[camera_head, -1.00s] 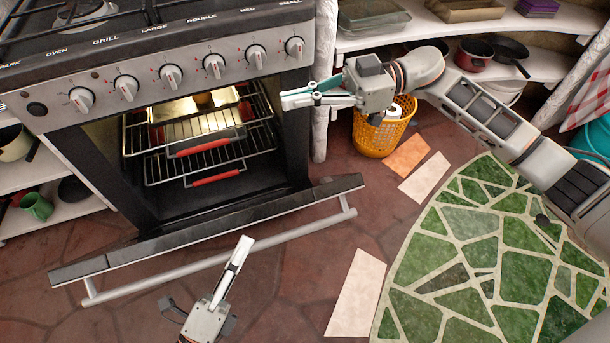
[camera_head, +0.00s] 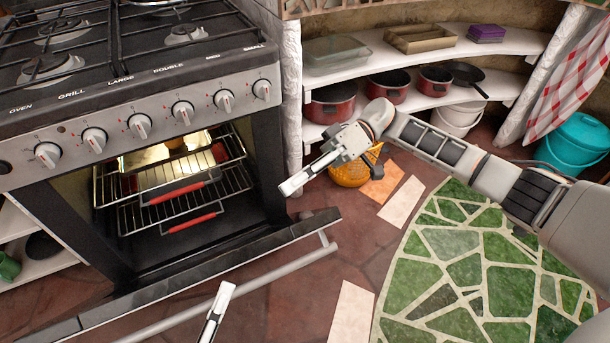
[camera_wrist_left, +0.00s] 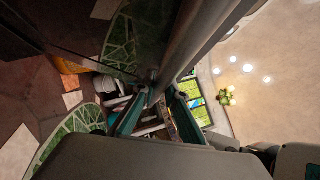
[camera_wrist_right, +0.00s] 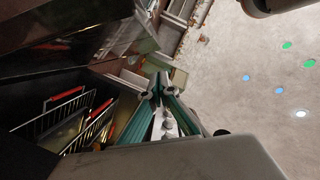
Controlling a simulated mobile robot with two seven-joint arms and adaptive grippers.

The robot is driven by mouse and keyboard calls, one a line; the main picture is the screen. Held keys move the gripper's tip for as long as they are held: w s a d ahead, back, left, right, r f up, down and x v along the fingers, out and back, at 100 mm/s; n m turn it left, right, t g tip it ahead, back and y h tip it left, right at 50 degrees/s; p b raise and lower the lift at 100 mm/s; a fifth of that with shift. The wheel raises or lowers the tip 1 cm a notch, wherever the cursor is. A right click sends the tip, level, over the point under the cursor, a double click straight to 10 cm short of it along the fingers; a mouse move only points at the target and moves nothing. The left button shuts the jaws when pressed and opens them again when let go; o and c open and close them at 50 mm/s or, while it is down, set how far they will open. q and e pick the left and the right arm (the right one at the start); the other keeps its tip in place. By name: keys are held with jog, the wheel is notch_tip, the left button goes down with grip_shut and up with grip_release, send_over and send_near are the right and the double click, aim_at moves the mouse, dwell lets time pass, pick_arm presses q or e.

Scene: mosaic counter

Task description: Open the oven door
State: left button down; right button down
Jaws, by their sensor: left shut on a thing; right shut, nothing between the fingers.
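The oven (camera_head: 130,133) stands at the left with its door (camera_head: 215,262) swung down and well open. The door's silver handle bar (camera_head: 285,268) runs along its outer side. My left gripper (camera_head: 226,292) is shut on the handle, around its middle; the left wrist view shows the bar (camera_wrist_left: 195,45) reaching down between the fingers (camera_wrist_left: 155,105). My right gripper (camera_head: 290,188) is shut and empty, just right of the oven opening and above the door's right end. The right wrist view shows its fingers (camera_wrist_right: 160,90) together, with the oven's racks (camera_wrist_right: 60,120) to the left.
Two wire racks (camera_head: 180,195) with red front strips and a lit tray sit inside the oven. Shelves with pots (camera_head: 385,85) stand behind my right arm. An orange basket (camera_head: 350,172) is on the floor near the right gripper. The green mosaic floor (camera_head: 470,265) is clear.

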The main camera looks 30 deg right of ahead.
pick_arm(q)
jog(key=shift+r, duration=0.1)
pick_arm(e)
send_over(283, 227)
jog(key=w, duration=0.2)
jog(key=shift+w+a+f, duration=0.2)
jog(key=shift+a+f, duration=0.05)
jog(key=shift+f, duration=0.2)
jog(key=shift+s+d+f, duration=0.15)
jog(key=shift+s+f, duration=0.5)
jog(key=shift+s, duration=0.25)
jog(key=shift+s+f, duration=0.4)
jog(key=shift+s, duration=0.1)
